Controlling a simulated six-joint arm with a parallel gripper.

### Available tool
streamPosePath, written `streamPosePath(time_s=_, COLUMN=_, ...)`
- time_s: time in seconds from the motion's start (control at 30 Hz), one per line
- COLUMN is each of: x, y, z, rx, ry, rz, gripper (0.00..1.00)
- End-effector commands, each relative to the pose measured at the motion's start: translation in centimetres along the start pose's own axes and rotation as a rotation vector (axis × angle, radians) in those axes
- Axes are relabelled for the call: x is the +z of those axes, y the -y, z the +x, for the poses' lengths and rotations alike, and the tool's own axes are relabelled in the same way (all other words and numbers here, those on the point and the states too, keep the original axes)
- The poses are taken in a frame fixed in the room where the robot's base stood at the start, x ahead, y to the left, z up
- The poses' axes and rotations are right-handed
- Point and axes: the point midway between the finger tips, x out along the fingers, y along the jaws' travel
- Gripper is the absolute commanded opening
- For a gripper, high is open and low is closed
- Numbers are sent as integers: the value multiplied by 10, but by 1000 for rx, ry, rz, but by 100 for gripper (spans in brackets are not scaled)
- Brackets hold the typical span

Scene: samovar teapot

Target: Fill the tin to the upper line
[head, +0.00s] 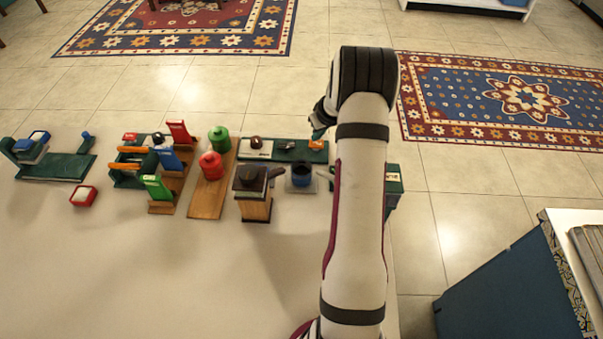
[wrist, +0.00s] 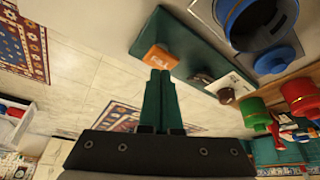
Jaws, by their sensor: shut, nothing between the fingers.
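A dark blue tin (head: 302,174) stands on a small grey plate to the left of my arm. In the head view my gripper (head: 318,132) is partly hidden.
A dark lever (head: 286,146) and a brown knob (head: 256,141) share the green base. A wooden grinder-like box (head: 254,190) stands left of the tin. Red (head: 211,165) and green (head: 219,139) canisters stand on a wooden board farther left. The table's front left is clear.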

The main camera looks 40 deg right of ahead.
Motion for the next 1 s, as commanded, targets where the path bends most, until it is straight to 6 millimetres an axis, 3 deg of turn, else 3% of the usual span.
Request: streamPosePath(time_s=1.0, x=8, y=0, z=18, rx=-1, ry=0, rz=0, gripper=0)
